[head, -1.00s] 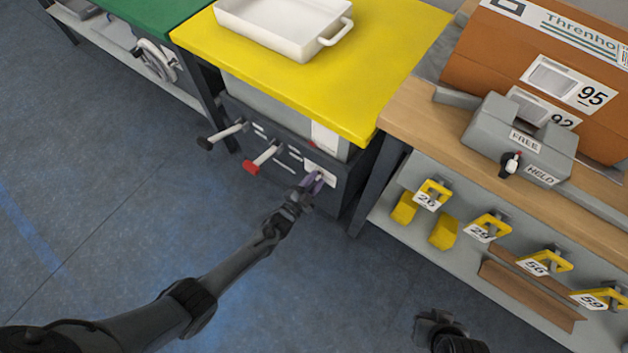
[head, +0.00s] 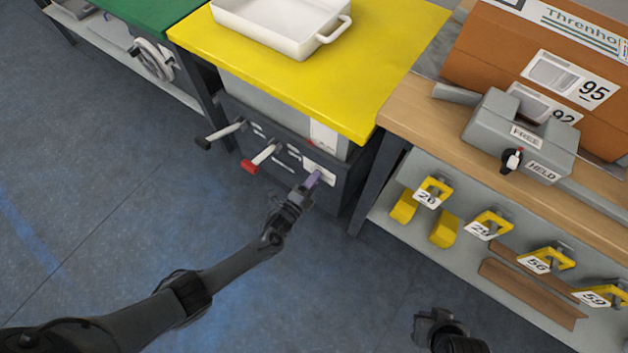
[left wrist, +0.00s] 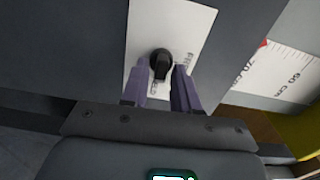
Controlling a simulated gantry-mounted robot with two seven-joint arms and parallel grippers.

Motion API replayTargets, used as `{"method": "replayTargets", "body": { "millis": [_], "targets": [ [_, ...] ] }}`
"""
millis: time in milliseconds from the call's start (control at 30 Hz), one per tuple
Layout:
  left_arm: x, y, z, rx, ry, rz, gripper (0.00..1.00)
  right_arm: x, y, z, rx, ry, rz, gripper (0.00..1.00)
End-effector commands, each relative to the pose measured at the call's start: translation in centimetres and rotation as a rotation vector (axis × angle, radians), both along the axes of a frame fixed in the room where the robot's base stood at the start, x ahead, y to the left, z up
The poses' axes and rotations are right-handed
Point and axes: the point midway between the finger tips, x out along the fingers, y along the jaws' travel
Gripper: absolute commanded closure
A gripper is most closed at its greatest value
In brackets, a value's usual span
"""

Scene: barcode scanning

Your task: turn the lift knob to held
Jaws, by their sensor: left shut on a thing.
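The lift knob (left wrist: 160,65) is a small black knob on a white plate (left wrist: 186,25) with partly hidden lettering. It is on the dark front panel below the yellow table. My left gripper (head: 313,181) reaches that panel. In the left wrist view its purple fingers (left wrist: 168,84) are shut on the knob, one on each side. In the head view the gripper hides the knob. My right gripper (head: 436,322) hangs at the bottom, away from everything; its fingers do not show clearly.
A white tray (head: 290,48) stands on the yellow table (head: 385,75).

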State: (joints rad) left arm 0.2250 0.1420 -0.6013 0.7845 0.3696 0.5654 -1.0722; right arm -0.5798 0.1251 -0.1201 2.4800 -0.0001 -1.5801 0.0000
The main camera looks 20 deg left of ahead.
Motion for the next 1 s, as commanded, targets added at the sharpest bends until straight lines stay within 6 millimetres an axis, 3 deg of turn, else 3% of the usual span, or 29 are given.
{"method": "replayTargets", "body": {
  "millis": [633,667,700,1000],
  "targets": [
    [-0.01,0.10,-0.08,0.055,-0.013,0.001,1.00,0.00,0.12,-0.04,0.005,0.001,-0.004,1.00],
    [-0.01,0.10,-0.07,0.055,-0.013,0.001,0.69,0.00,0.14,-0.03,0.005,0.001,-0.004,1.00],
    [-0.02,0.09,-0.07,0.054,-0.013,0.001,0.63,-0.01,0.15,-0.03,0.007,0.001,-0.004,1.00],
    [-0.06,0.06,-0.03,0.053,-0.014,0.000,0.62,0.00,0.21,0.02,0.009,0.000,-0.005,1.00]
  ]
}}
